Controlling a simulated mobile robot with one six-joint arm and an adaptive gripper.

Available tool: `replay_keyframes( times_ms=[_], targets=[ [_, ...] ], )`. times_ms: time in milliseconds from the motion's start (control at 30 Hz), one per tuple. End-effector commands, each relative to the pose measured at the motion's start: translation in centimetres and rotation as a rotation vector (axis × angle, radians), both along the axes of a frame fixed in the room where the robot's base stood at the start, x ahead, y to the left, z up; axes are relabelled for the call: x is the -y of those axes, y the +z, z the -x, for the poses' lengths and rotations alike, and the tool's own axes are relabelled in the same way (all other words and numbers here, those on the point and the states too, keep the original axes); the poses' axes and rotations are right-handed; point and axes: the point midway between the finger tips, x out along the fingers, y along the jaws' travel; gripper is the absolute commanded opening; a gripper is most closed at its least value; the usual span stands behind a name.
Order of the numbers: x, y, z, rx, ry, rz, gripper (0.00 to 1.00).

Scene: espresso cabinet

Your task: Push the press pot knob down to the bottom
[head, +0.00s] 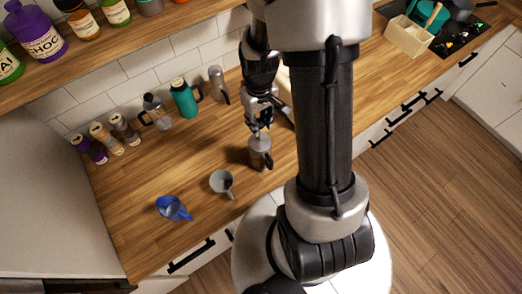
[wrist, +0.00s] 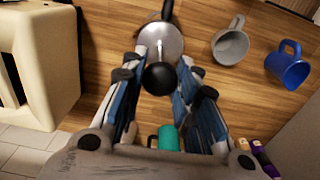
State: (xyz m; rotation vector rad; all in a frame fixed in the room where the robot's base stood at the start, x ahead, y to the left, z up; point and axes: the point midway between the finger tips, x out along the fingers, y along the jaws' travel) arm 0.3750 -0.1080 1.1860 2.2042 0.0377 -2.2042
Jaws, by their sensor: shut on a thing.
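The press pot (head: 259,155) stands on the wooden counter below my gripper (head: 262,128). In the wrist view its round silver lid (wrist: 172,40) shows, with a dark handle at the top of the picture. A rod rises from the lid to the black knob (wrist: 160,78), so the knob is above the lid. My gripper (wrist: 160,72) is shut on the knob, with one finger on each side; the exact contact is hard to see. In the head view the fingers largely hide the knob.
A grey mug (head: 222,184) and a blue cup (head: 173,208) stand to the left. A glass pot (head: 157,113), a teal pot (head: 185,98) and a silver vessel (head: 218,84) stand near the tiled wall. A cream machine (wrist: 35,60) is at left in the wrist view.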

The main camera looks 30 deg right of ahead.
Motion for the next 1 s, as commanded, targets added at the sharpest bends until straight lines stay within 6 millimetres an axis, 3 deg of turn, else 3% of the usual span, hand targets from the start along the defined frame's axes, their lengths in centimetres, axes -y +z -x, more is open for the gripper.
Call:
replay_keyframes(
  times_ms=[200, 1000],
  targets=[
    [0.0, 0.0, 0.0, 0.0, 0.0, 0.0, 0.05],
    [0.0, -2.1, 0.1, -0.002, 0.0, -0.001, 0.05]
  ],
)
